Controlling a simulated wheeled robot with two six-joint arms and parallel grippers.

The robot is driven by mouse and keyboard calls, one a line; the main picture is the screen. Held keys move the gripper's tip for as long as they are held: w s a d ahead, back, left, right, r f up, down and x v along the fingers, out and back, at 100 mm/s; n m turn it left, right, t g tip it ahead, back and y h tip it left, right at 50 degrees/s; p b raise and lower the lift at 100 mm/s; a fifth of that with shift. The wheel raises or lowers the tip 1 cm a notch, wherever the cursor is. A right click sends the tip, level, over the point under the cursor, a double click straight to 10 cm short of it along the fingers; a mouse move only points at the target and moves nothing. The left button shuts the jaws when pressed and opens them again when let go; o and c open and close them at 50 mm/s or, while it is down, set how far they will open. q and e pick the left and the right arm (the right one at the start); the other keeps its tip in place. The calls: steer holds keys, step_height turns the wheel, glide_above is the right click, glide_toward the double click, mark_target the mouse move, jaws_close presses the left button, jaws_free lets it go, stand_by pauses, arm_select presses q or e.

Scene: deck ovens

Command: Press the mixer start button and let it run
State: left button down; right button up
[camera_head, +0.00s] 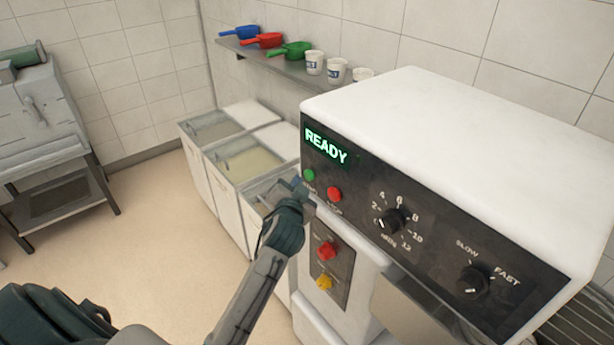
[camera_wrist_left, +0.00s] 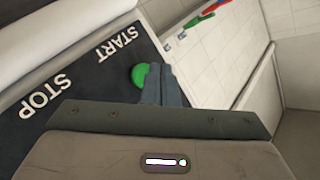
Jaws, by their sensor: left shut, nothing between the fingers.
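The mixer (camera_head: 450,150) is a white machine with a black control panel, and its display (camera_head: 326,147) reads READY. The green start button (camera_head: 309,174) sits below the display, with the red stop button (camera_head: 334,194) to its right. My left gripper (camera_head: 298,186) is shut and empty, its tips close to the green button. In the left wrist view the shut fingers (camera_wrist_left: 161,84) overlap the right edge of the green button (camera_wrist_left: 139,75), beside the START label. I cannot tell whether they touch it. My right gripper is not in view.
The panel also has a timer dial (camera_head: 393,221) and a speed dial (camera_head: 473,281). A lower panel holds a red button (camera_head: 326,251) and a yellow one (camera_head: 324,282). Ingredient bins (camera_head: 228,198) stand behind my left arm. A shelf (camera_head: 285,69) holds scoops and cups.

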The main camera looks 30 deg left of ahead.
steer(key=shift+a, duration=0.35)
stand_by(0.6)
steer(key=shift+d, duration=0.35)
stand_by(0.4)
arm_select(q)
steer(key=shift+w, duration=0.15)
steer(key=shift+w+d, duration=0.2)
steer(key=shift+w, duration=0.05)
steer(key=shift+w, duration=0.15)
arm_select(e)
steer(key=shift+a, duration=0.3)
